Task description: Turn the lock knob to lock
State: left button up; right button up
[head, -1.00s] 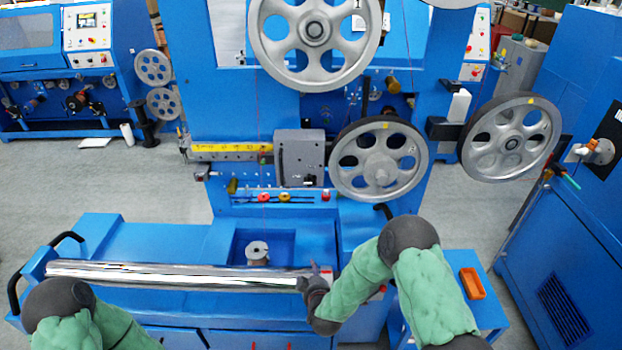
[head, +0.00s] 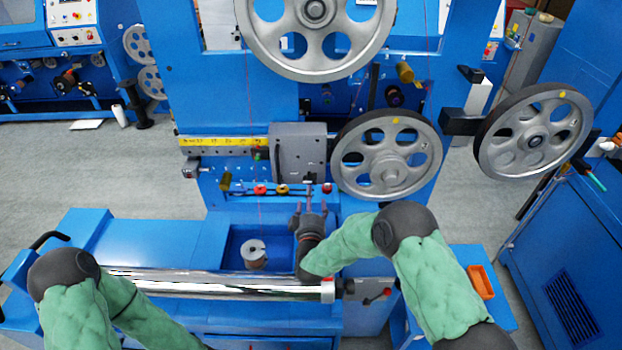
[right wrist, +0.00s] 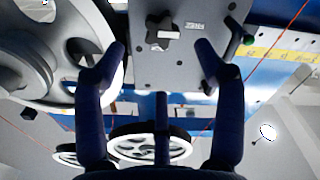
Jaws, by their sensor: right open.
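The lock knob (right wrist: 163,28), a dark star-shaped knob, is on the grey plate (right wrist: 178,65) at the top middle of the right wrist view. The plate looks like the front of the grey box (head: 298,152) on the machine in the head view, where I cannot make out the knob clearly. My right gripper (head: 310,206) is open and empty just below this box. In the right wrist view its two dark fingers (right wrist: 161,48) stand apart, with the knob beyond and between their tips, apart from them. My left arm shows at lower left, but its gripper is out of view.
A large pulley wheel (head: 388,155) stands close to the right of the box, another (head: 535,138) farther right. A yellow scale rail (head: 225,141) lies to its left. A shiny roller (head: 215,284) and a spool (head: 255,254) are below. A thin red wire runs vertically left of the box.

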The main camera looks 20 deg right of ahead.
aim_at(311, 181)
jog(key=x, duration=0.9)
jog(key=shift+f+b, duration=0.1)
jog(key=shift+b, duration=0.25)
jog(key=c, duration=1.2)
